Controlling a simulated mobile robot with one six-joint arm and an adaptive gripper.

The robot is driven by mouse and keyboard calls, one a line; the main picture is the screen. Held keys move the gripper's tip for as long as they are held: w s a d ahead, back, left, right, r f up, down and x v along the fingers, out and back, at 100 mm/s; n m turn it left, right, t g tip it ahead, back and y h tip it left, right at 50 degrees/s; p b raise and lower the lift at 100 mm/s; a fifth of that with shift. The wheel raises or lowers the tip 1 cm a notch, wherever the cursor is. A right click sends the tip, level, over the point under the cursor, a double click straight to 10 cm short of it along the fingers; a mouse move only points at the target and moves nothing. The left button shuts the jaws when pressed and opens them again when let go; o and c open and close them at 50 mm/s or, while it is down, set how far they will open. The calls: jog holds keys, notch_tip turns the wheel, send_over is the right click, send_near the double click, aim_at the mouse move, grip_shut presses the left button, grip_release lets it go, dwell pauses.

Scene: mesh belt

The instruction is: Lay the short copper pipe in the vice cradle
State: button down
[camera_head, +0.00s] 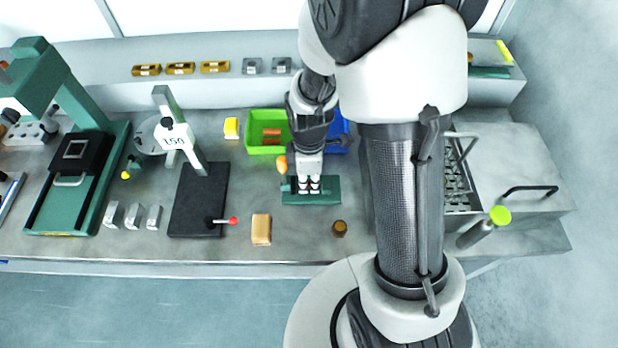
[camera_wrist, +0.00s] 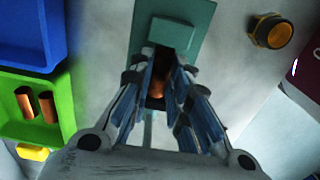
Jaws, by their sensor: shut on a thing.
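My gripper (camera_head: 309,180) is over the green vice (camera_head: 327,192), in front of the green bin. In the wrist view my gripper (camera_wrist: 160,95) is shut on a copper pipe (camera_wrist: 155,88), which shows dark and partly hidden between the fingers. The green vice (camera_wrist: 188,22) lies right beyond and beneath the fingertips there. The pipe is in line with the vice's dark gap, but I cannot tell whether it touches the cradle. The fingers hide much of the cradle in the head view.
A green bin (camera_head: 252,150) holds copper pieces (camera_head: 271,135); a blue bin (camera_head: 345,143) stands beside it. A small rounded orange object (camera_head: 282,164) is left of my gripper. A tan block (camera_head: 261,230) and a brown ring-like part (camera_head: 340,229) lie in front. The gauge stand (camera_head: 200,200) is left.

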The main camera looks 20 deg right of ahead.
jog(key=c, duration=1.4)
grip_release()
notch_tip(320, 180, up, 12)
jog(key=s+r+m+t, duration=0.1)
jog(key=s+r+m, duration=0.3)
jog(key=s, duration=0.1)
jog(key=s+r+m+t, duration=0.2)
jog(key=s+r+m, duration=0.2)
jog(key=s+m, duration=0.1)
jog(key=s+r+m+t, duration=0.1)
jog(key=s+r+m, duration=0.4)
jog(key=shift+t, duration=0.3)
